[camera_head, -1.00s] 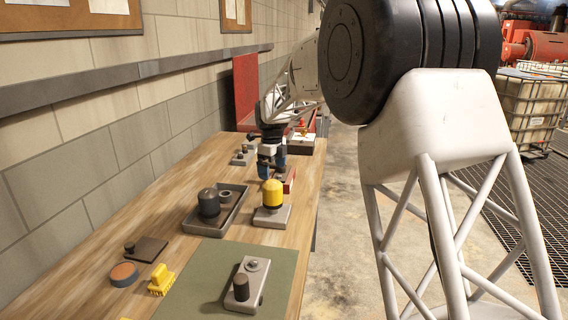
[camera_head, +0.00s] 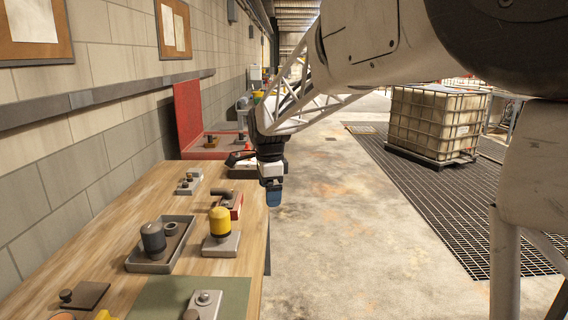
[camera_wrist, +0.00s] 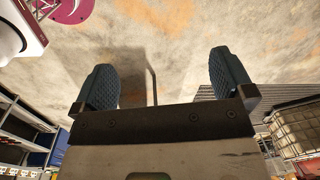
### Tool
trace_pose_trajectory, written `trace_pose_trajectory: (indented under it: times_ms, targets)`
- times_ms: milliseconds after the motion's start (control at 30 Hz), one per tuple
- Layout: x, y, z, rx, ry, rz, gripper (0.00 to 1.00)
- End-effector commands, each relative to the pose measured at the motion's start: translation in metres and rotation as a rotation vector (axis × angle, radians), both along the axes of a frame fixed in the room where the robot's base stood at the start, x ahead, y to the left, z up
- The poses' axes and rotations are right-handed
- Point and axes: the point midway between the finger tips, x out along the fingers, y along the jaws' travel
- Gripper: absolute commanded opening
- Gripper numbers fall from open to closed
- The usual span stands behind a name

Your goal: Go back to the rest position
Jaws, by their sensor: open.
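My gripper (camera_head: 273,194) hangs from my arm just past the right edge of the wooden workbench (camera_head: 95,245), over the concrete floor. In the wrist view my gripper (camera_wrist: 163,82) shows its two dark blue fingers spread apart. Nothing is between them but the floor beyond. In the head view the fingers overlap one another, so the gap does not show there.
A caged tank (camera_head: 435,122) stands at the right. The floor between is clear.

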Motion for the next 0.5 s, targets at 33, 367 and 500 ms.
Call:
trace_pose_trajectory:
  times_ms: [33, 367, 500]
  targets:
    - [-0.011, -0.011, 0.005, -0.002, -0.007, 0.03, 1.0]
    - [-0.083, -0.073, 0.018, -0.022, -0.043, 0.275, 1.0]
    - [-0.115, -0.096, 0.02, -0.034, -0.059, 0.379, 1.0]
